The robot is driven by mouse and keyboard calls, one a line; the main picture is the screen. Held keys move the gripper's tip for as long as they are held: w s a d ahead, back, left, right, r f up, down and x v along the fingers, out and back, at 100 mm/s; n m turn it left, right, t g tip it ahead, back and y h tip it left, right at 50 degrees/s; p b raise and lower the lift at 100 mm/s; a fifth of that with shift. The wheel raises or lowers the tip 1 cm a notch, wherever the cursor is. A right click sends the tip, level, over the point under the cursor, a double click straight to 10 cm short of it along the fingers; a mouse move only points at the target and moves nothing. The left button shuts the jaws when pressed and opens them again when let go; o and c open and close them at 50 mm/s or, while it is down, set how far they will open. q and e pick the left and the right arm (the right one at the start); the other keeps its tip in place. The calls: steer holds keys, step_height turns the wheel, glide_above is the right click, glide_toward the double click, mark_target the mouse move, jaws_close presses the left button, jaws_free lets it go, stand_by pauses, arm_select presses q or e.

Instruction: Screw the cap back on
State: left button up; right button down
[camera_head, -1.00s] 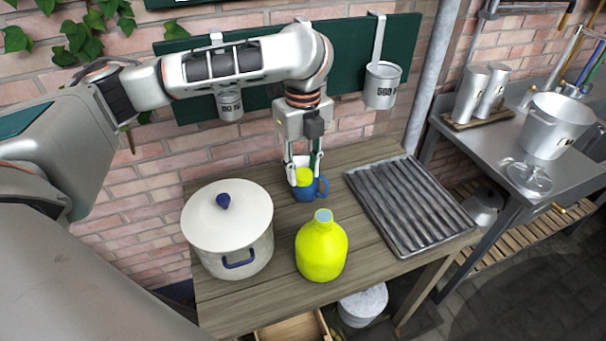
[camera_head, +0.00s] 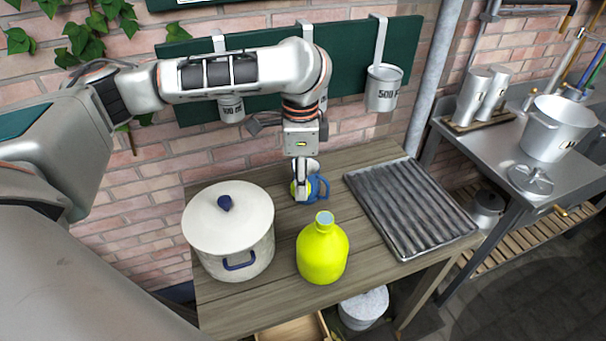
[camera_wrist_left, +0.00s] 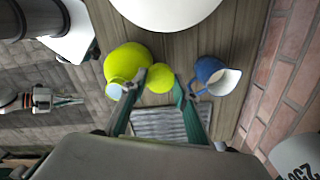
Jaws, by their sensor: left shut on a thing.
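A bright yellow-green jug (camera_head: 322,252) stands upright on the wooden table, its neck open at the top. It also shows in the wrist view (camera_wrist_left: 128,62). My left gripper (camera_head: 302,194) points down behind the jug, beside the blue mug (camera_head: 318,186). In the wrist view its fingers (camera_wrist_left: 160,79) are shut on the round yellow-green cap (camera_wrist_left: 160,77), between jug and mug (camera_wrist_left: 212,76). In the head view a finger hides most of the cap. What looks like my right gripper (camera_wrist_left: 66,100) shows small at the wrist view's left; its opening is unclear.
A white lidded pot (camera_head: 232,250) stands left of the jug. A ribbed metal tray (camera_head: 410,208) lies to the right. Cups hang from a green board (camera_head: 345,60) behind. A metal side table (camera_head: 505,165) holds more vessels. Bare wood (camera_head: 275,300) lies in front.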

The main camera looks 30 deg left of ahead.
arm_select(q)
steer(key=n, duration=0.4)
steer(key=s+n, duration=0.1)
steer(key=n, duration=0.1)
steer(key=shift+s+d+f, duration=0.1)
steer(key=shift+f, duration=0.15)
steer(key=n, duration=0.4)
steer(key=s+n, duration=0.1)
steer(key=n, duration=0.1)
steer(key=shift+f, duration=0.25)
arm_select(e)
steer(key=c, duration=2.1)
jaws_free()
arm_select(q)
steer(key=shift+s+d, duration=0.1)
steer(key=shift+s, duration=0.05)
arm_select(e)
steer(key=shift+s, duration=0.2)
